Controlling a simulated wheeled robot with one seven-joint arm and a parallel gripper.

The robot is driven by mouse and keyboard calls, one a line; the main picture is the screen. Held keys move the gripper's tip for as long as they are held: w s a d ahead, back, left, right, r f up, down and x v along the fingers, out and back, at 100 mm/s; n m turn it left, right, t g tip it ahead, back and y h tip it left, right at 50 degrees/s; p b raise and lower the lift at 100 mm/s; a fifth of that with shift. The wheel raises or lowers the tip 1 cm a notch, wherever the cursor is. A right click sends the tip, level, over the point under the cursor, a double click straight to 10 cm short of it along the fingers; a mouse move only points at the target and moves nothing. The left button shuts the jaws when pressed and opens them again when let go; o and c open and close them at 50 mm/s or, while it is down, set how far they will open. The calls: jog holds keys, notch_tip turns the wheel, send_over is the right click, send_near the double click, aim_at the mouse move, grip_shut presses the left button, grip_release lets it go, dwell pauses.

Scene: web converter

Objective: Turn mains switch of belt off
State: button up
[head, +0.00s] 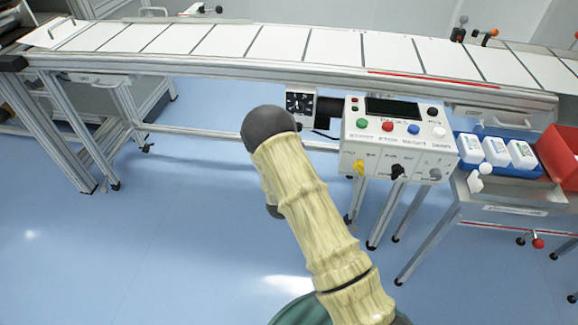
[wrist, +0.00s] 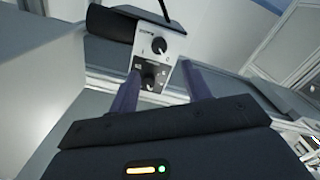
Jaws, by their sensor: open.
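A small pale switch box with two dark rotary knobs hangs under the conveyor belt. In the wrist view its upper knob (wrist: 158,46) sits on a pale plate. Its lower knob (wrist: 150,76) sits on a dark plate, between my fingers in the picture. Which knob is the mains switch cannot be read. In the head view the dark-faced box (head: 299,103) is just left of the control panel. My gripper (wrist: 160,72) is open, with one finger on each side of the lower knob in the picture. Contact cannot be told. My arm hides the gripper in the head view.
The belt (head: 265,44) runs across the back. A control panel (head: 400,135) with coloured buttons stands right of the switch box. Further right are white bottles (head: 497,152) in a blue tray and a red bin (head: 560,155) on a bench. The blue floor at left is clear.

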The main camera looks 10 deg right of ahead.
jog(key=v, duration=0.6)
jog(key=shift+s, duration=0.35)
jog(key=shift+w, duration=0.1)
jog(key=s+d+r+m+g+y, duration=0.1)
jog(key=s+d+r+g+y, duration=0.1)
jog(key=s+r+g, duration=0.45)
jog(key=s+d+r+m+g+y, duration=0.1)
jog(key=s+r+g+y, duration=0.15)
jog(key=s, duration=0.75)
jog(key=s+d+r+m+g+y, duration=0.1)
jog(key=s+d+r+g, duration=0.1)
jog(key=s+r+g, duration=0.45)
notch_tip(320, 180, up, 23)
jog(key=s+p, duration=0.1)
jog(key=p, duration=2.5)
jog(key=shift+r+t, duration=0.15)
jog(key=shift+t, duration=0.3)
